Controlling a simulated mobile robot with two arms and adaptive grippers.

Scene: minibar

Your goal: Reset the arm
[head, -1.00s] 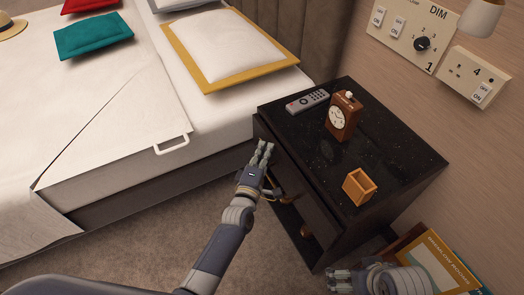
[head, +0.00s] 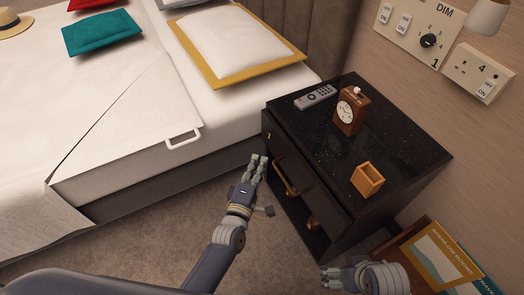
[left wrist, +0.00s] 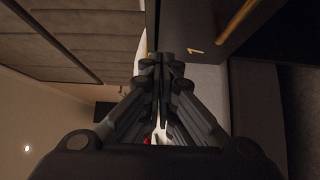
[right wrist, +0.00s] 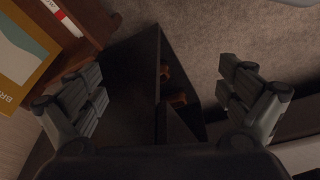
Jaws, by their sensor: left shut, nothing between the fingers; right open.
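My left gripper (head: 258,163) is shut and empty. It is beside the front of the black nightstand (head: 300,124), between the nightstand and the bed, apart from the drawer handle (head: 285,178). In the left wrist view its fingers (left wrist: 162,62) are together, with the drawer front marked "1" beyond them. My right gripper (head: 326,275) is low at the bottom of the head view, near the nightstand's front right corner. In the right wrist view its fingers (right wrist: 160,85) are spread wide with nothing between them.
On the nightstand are a remote (head: 316,96), a wooden clock (head: 351,110) and a small wooden box (head: 367,180). The bed (head: 120,160) fills the left. A wooden holder with books (head: 440,255) stands at lower right. Carpet (head: 150,240) is free in front.

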